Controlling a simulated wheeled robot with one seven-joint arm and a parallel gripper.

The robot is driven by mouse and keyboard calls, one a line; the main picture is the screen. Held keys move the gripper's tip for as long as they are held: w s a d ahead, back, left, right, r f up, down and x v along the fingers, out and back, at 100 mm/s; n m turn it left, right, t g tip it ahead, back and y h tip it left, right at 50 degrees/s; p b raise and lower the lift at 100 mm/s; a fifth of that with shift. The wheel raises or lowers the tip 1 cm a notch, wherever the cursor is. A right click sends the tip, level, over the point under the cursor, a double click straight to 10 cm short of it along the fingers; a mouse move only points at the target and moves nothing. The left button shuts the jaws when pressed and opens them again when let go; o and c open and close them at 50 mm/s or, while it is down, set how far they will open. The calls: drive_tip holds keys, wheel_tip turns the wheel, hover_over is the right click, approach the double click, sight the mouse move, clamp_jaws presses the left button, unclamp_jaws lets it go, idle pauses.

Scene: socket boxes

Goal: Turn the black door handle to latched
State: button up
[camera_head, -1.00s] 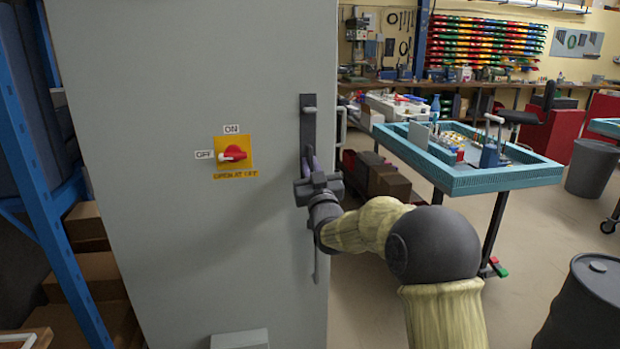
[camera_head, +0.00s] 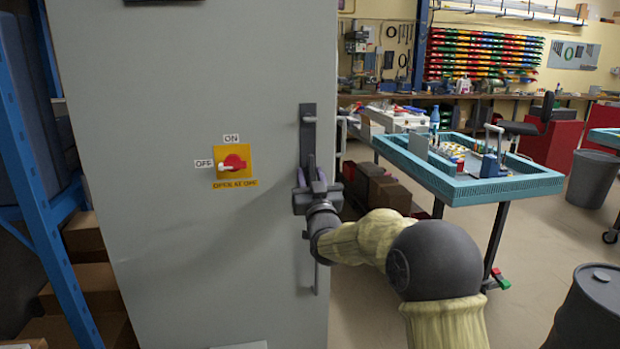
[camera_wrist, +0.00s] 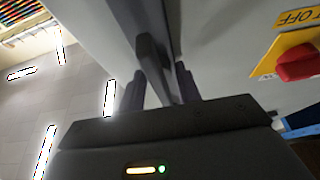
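The black door handle (camera_head: 308,125) is mounted near the right edge of the grey cabinet door (camera_head: 200,250). Its lever stands about upright along its dark mount in the head view. My gripper (camera_head: 314,182) is at the lower part of the handle, with a finger on each side of it. In the wrist view the dark lever (camera_wrist: 153,62) runs down between my two fingers (camera_wrist: 160,88). A gap shows between the lever and the left finger; the right finger is close to it, and contact is unclear. The lower part of the lever is hidden by my gripper.
A red rotary switch (camera_head: 235,163) on a yellow plate is on the door, left of the handle. A blue rack (camera_head: 40,210) is at the left. A teal-rimmed table (camera_head: 500,190) and a black drum (camera_head: 590,310) stand at the right. Floor shows between them.

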drive_tip(key=b+v, duration=0.1)
drive_tip(key=v, duration=1.6)
drive_tip(key=shift+s+b, duration=0.2)
drive_tip(key=shift+b, duration=0.15)
drive_tip(key=shift+d+f, duration=0.1)
drive_tip(key=shift+f, duration=0.05)
